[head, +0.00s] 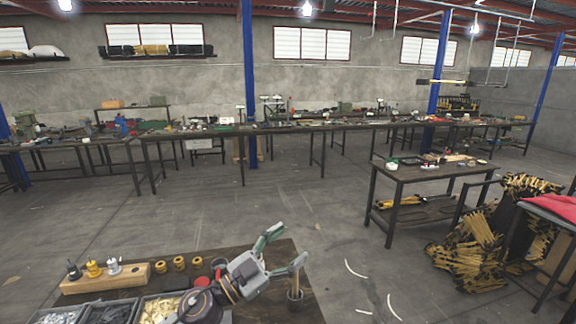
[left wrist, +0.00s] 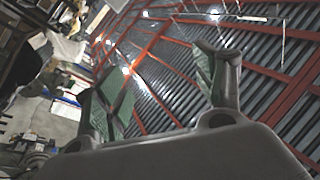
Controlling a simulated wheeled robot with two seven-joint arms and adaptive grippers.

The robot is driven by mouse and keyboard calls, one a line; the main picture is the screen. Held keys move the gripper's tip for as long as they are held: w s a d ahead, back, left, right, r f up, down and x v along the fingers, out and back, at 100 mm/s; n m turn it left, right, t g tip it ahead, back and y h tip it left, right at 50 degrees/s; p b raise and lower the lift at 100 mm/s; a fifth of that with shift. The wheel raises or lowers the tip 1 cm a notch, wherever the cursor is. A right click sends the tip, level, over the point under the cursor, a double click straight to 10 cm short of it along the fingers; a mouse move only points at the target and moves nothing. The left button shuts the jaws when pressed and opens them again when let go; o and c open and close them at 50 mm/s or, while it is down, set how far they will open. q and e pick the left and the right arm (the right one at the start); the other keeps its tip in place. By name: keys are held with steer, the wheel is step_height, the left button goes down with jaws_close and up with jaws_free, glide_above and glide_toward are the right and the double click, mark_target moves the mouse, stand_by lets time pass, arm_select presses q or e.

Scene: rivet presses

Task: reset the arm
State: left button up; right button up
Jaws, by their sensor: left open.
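My left gripper (head: 284,249) is raised over the near workbench (head: 225,262) in the head view, its fingers spread apart with nothing between them. In the left wrist view the two green-padded fingers of the left gripper (left wrist: 160,85) stand wide apart, with the roof behind them. The left arm comes in low over the bench. My right gripper does not show in either view.
A wooden block (head: 105,279) with small tools, several yellow rings (head: 179,263) and bins (head: 108,312) are left of the arm. A cup (head: 295,298) holding a wooden-handled tool stands close to the gripper. Open floor (head: 350,230) lies beyond the bench.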

arm_select(q)
steer(key=w+a+f+n+t+y, duration=0.3)
steer(key=a+n+t+y, duration=0.4)
steer(key=a+n+y, duration=0.35)
steer(key=s+a+f+n+g+y, duration=0.25)
steer(key=a+f+y, duration=0.2)
steer(key=f, duration=0.25)
steer(key=s+a+f+n+g+y, duration=0.25)
steer(key=a+f+g+y, duration=0.2)
steer(key=f, duration=0.35)
steer(key=s+a+f+m+g+h, duration=0.1)
steer(key=s+f+g, duration=0.4)
steer(key=s, duration=0.5)
steer(key=s+a+f+m+g+h, duration=0.15)
steer(key=s+f+g, duration=0.25)
steer(key=s+f, duration=0.55)
step_height(320, 180, down, 31)
steer(key=s+a, duration=0.2)
steer(key=s, duration=0.1)
steer(key=s+a+f+g, duration=0.1)
steer(key=s+a+f, duration=0.2)
steer(key=s+f, duration=0.7)
steer(key=s+a+f+y, duration=0.1)
steer(key=s+a+f, duration=0.2)
steer(key=s+f, duration=0.6)
steer(key=shift+s+a+f+g, duration=0.2)
steer(key=shift+s+f+g, duration=0.2)
steer(key=shift+s, duration=0.65)
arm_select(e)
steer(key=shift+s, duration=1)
